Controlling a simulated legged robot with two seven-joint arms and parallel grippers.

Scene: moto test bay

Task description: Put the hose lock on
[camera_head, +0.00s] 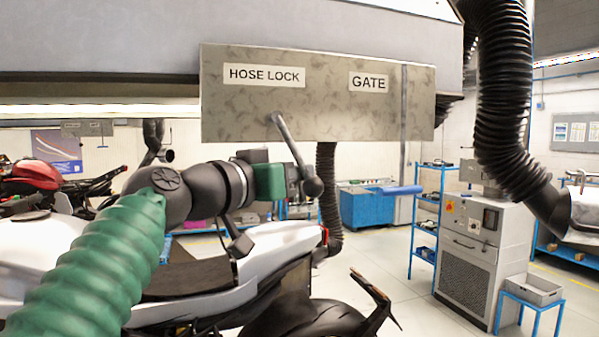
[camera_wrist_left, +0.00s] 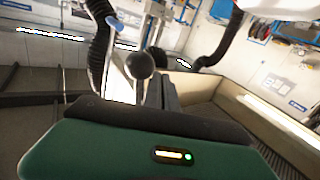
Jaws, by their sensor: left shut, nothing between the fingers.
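A grey panel (camera_head: 320,125) with the labels HOSE LOCK and GATE hangs in front of me in the head view. Under HOSE LOCK, a dark hose lock lever (camera_head: 290,145) slants down and right from its pivot to a ball knob (camera_head: 313,187). The ball knob also shows in the left wrist view (camera_wrist_left: 140,66), just beyond my gripper. My left gripper (camera_head: 297,178) is shut and empty, close to the knob on its left. I cannot tell whether they touch. The gate lever (camera_head: 404,120) hangs at the right, with a blue handle (camera_head: 398,190). My right gripper is not in view.
A silver motorcycle (camera_head: 265,255) stands below my left arm. Black ribbed hoses hang at the right (camera_head: 500,85) and behind the panel (camera_head: 328,200). A grey machine cabinet (camera_head: 483,250) and a small blue stand (camera_head: 530,295) stand at the right. Floor between is open.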

